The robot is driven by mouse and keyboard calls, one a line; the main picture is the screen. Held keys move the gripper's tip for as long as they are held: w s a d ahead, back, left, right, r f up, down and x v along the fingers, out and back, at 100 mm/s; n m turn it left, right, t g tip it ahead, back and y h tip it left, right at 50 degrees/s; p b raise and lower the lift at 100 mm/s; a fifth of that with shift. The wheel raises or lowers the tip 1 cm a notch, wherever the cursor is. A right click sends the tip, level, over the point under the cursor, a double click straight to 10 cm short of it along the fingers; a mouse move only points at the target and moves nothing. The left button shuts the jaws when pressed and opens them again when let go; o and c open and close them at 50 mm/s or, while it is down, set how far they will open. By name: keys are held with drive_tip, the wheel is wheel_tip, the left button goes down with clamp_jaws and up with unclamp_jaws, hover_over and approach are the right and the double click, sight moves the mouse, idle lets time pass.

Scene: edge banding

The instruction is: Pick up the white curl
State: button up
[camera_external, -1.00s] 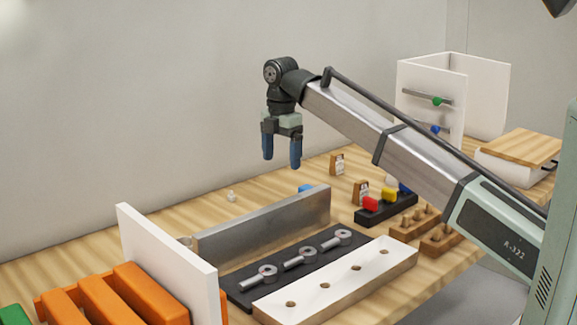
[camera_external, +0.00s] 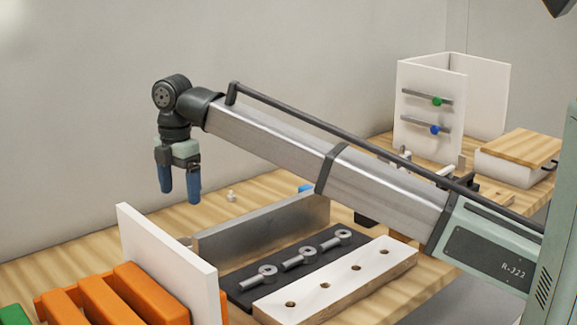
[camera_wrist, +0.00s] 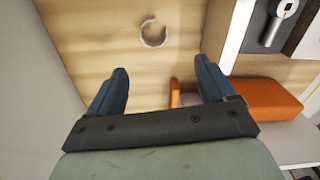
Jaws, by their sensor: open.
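The white curl (camera_wrist: 145,39) is a small open ring lying on the wooden table at the top of the wrist view, beyond my fingertips. In the external view a small pale bit (camera_external: 185,241) shows behind the white panel, and I cannot tell for sure that it is the curl. My gripper (camera_external: 180,197) is open and empty, pointing down high above the table at the left. In the wrist view my gripper (camera_wrist: 161,70) has its blue fingers wide apart with nothing between them.
A white upright panel (camera_external: 165,257) and orange blocks (camera_external: 150,292) stand at the front left. A metal angle (camera_external: 262,226), a black tray with bolts (camera_external: 240,292) and a white drilled board (camera_external: 336,284) lie to the right. The table near the wall is mostly clear.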

drive_tip(key=f+m, duration=0.2)
drive_tip(key=m, duration=0.2)
drive_tip(key=a+f+m, duration=0.1)
drive_tip(key=f+m, duration=0.2)
drive_tip(key=m, duration=0.1)
drive_tip(key=f+m, duration=0.3)
drive_tip(key=m, duration=0.1)
drive_tip(key=shift+w+a+m, duration=0.25)
drive_tip(key=shift+w+m, duration=0.05)
drive_tip(key=shift+w, duration=0.05)
drive_tip(key=shift+w+d+f, duration=0.15)
drive_tip(key=shift+f, duration=1.2)
drive_tip(key=shift+w+d+f, duration=0.1)
drive_tip(key=shift+f, duration=1.25)
drive_tip(key=c, duration=1.1)
